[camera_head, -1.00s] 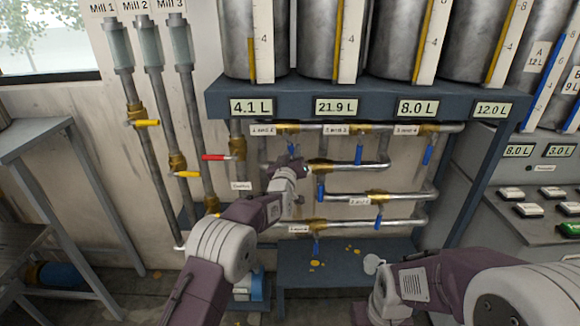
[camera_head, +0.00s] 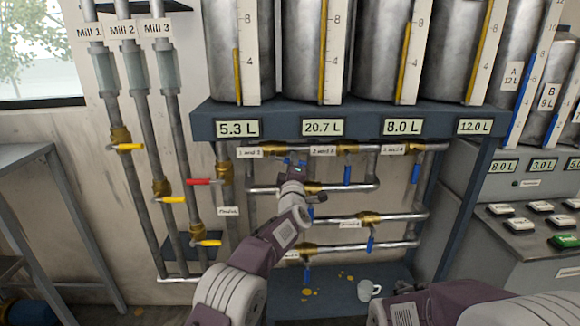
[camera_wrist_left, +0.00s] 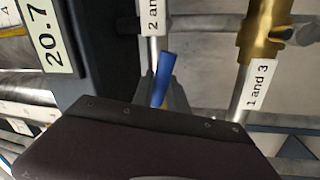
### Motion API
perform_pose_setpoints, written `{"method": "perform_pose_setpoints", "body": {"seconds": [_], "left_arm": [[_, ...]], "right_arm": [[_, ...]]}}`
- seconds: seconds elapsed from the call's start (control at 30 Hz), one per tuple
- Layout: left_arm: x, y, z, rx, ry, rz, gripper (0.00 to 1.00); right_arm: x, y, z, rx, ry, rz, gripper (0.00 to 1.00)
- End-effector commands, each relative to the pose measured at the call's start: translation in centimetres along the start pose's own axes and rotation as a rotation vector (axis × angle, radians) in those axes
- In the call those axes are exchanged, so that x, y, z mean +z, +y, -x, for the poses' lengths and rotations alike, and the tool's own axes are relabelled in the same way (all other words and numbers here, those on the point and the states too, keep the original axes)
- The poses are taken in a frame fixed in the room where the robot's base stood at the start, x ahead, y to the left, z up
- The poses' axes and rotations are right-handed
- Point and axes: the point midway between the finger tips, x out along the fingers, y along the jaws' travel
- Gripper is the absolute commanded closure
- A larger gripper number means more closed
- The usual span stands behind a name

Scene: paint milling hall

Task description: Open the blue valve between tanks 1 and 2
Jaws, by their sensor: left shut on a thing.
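My left gripper (camera_head: 293,165) is at the pipe rack below the tank shelf, near the "1 and 2" label (camera_head: 248,151). It is shut on a blue valve handle, which shows in the left wrist view (camera_wrist_left: 164,76). The gripper hides most of this valve in the head view, so I cannot tell the handle's exact angle. Tank 1 (camera_head: 222,60) stands above the display reading 5.3 L (camera_head: 237,128). Tank 2 (camera_head: 301,60) stands above the display reading 20.7 L (camera_head: 322,127).
Other blue handles hang down close by, one below the "2 and 3" valve (camera_head: 347,174) and one at right (camera_head: 416,172). Mill pipes with yellow and red handles (camera_head: 199,182) stand left. A button console (camera_head: 530,235) is right.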

Motion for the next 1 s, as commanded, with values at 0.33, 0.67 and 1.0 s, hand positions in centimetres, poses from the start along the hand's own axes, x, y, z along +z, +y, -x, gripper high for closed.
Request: {"method": "perform_pose_setpoints", "body": {"seconds": [0.33, 0.67, 1.0], "left_arm": [[-0.2, 1.6, -0.3, 0.004, 0.040, 0.197, 1.00], [-0.3, 1.9, -0.3, 0.004, 0.055, 0.266, 1.00], [-0.4, 1.9, -0.4, 0.005, 0.057, 0.273, 1.00]], "right_arm": [[-0.1, 0.0, 1.0, 0.000, 0.000, 0.000, 0.64], [-0.1, 0.0, 1.3, 0.000, 0.000, 0.000, 0.64], [-0.1, 0.0, 1.3, 0.000, 0.000, 0.000, 0.64]]}}
